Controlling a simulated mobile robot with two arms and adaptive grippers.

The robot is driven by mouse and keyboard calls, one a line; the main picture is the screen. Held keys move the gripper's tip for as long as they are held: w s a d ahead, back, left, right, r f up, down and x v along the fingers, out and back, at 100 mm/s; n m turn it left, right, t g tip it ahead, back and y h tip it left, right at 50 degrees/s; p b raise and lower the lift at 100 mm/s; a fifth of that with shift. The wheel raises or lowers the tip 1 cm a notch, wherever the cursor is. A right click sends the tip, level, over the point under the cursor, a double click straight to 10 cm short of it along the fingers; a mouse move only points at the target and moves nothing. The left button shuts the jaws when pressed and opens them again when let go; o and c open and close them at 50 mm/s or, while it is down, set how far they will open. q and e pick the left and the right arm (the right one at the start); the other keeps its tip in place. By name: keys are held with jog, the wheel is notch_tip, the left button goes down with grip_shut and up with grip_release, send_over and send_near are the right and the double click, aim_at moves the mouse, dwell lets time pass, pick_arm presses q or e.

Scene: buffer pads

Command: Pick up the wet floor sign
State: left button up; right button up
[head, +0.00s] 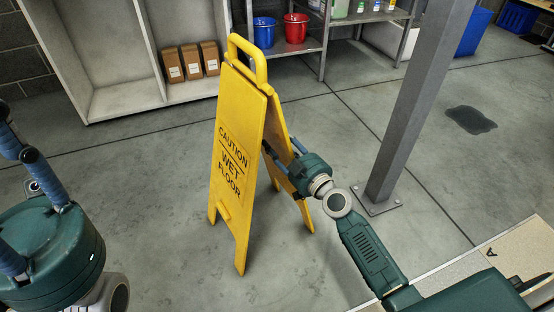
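The yellow wet floor sign (238,150) stands upright on the concrete floor in the middle of the head view. Its two panels are spread in an A-frame, with a loop handle at the top and "CAUTION WET FLOOR" on the front panel. My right gripper (281,146) is at the sign's right side, about mid-height. Its blue fingers look spread to either side of the rear panel; contact is not clear. My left gripper (12,180) is at the left edge of the view, away from the sign. Its fingers look spread and empty, with the tips partly cut off.
A grey post (420,105) stands right of the sign. Behind are a white shelf (120,98) with brown boxes (190,62), and a rack with blue (264,32) and red (296,28) buckets. A dark puddle (470,120) lies at right. Floor left of the sign is clear.

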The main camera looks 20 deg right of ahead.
jog(key=shift+x, duration=1)
jog(key=shift+c, duration=0.3)
grip_shut()
jog(key=shift+r, duration=0.2)
jog(key=shift+r, duration=0.15)
